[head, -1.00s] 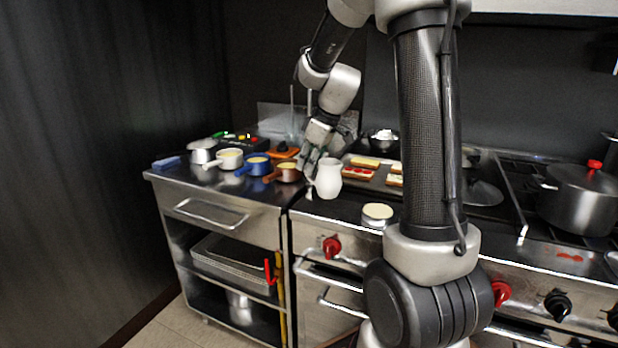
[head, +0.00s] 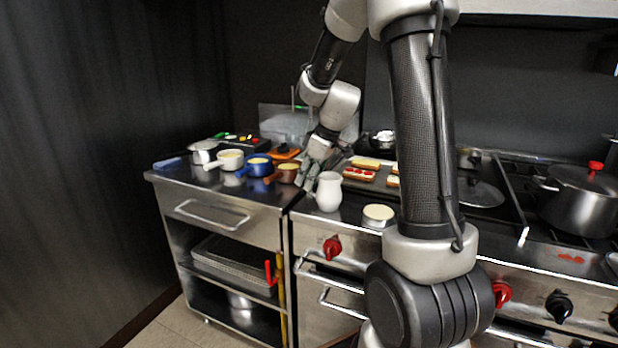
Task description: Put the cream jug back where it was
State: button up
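The cream jug (head: 329,192) is a plain white jug. It is upright at the left front of the cooktop, its base apparently on the dark surface. My gripper (head: 306,186) is low at the jug's left side, pointing down, with its fingers close to or touching the jug. The jug's handle is not clearly visible; the fingers cover that side. Whether the fingers are closed on the handle or apart from it is too small to tell.
A round cream-topped tin (head: 378,214) stands just right of the jug. A brown pan (head: 287,173) and a blue pan (head: 258,166) stand close left of my gripper. A tray of toasts (head: 362,178) lies behind. A lidded pot (head: 580,200) is far right.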

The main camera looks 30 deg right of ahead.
jog(key=shift+s+r, duration=0.1)
jog(key=shift+r, duration=0.4)
jog(key=s+v, duration=0.1)
jog(key=v, duration=1.1)
jog(key=s+a+m+h, duration=0.1)
jog(key=s+a+m, duration=0.1)
jog(key=s, duration=1)
jog(key=s+a+m+h, duration=0.1)
jog(key=s+m, duration=0.4)
jog(key=s, duration=0.6)
jog(key=shift+s+a+f+t+h, duration=0.3)
jog(key=shift+s+a+f, duration=0.1)
jog(key=shift+a, duration=0.15)
